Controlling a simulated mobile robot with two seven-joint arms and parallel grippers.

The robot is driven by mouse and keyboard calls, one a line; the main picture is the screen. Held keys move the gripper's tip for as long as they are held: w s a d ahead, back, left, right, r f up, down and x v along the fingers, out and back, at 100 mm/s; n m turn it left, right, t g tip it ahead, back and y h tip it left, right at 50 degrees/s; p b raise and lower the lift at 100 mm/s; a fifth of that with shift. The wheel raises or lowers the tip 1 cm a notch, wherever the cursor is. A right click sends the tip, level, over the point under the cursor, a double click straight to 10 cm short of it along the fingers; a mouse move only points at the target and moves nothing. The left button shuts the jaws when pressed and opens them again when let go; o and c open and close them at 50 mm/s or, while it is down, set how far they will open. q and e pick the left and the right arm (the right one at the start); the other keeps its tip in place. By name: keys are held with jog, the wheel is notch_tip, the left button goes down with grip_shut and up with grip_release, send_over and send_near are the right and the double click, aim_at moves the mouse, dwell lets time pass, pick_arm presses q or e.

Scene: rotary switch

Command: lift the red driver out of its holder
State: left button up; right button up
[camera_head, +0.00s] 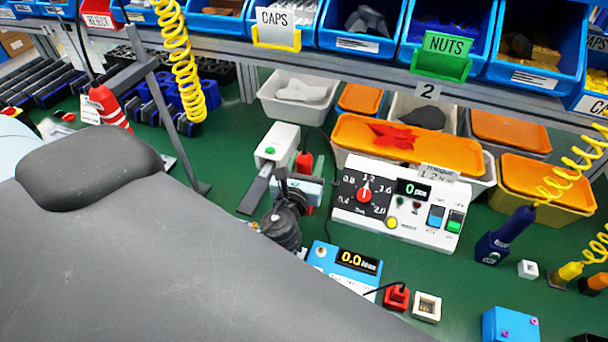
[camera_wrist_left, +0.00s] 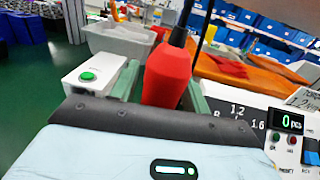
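The red driver (camera_head: 305,160) stands upright on the green bench, left of the white torque box, with a dark cord at its top. In the left wrist view the red driver (camera_wrist_left: 167,76) stands between the two greenish-grey fingers of my left gripper (camera_wrist_left: 165,92), close to both. In the head view my left gripper (camera_head: 298,188) is around the driver's middle. Whether the fingers press on it cannot be told. A red part shows below the gripper; the holder is largely hidden there. My right gripper is not in view.
The white torque box (camera_head: 400,205) with a dial stands just right of the driver. A white box with a green button (camera_head: 277,145) is just left. Orange-lidded bins (camera_head: 410,140) stand behind. A blue display unit (camera_head: 345,266) is in front. A blue driver (camera_head: 510,232) stands at right.

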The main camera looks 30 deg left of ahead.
pick_arm(q)
grip_shut()
jog(key=shift+r, duration=0.1)
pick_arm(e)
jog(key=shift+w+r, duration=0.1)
pick_arm(q)
jog(key=shift+r, duration=0.25)
notch_tip(320, 180, up, 10)
jog(key=p, duration=0.1)
jog(key=shift+f, duration=0.25)
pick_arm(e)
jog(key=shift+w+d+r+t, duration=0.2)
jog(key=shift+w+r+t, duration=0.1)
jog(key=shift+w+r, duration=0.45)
pick_arm(q)
jog(key=shift+c, duration=1.5)
grip_release()
grip_shut()
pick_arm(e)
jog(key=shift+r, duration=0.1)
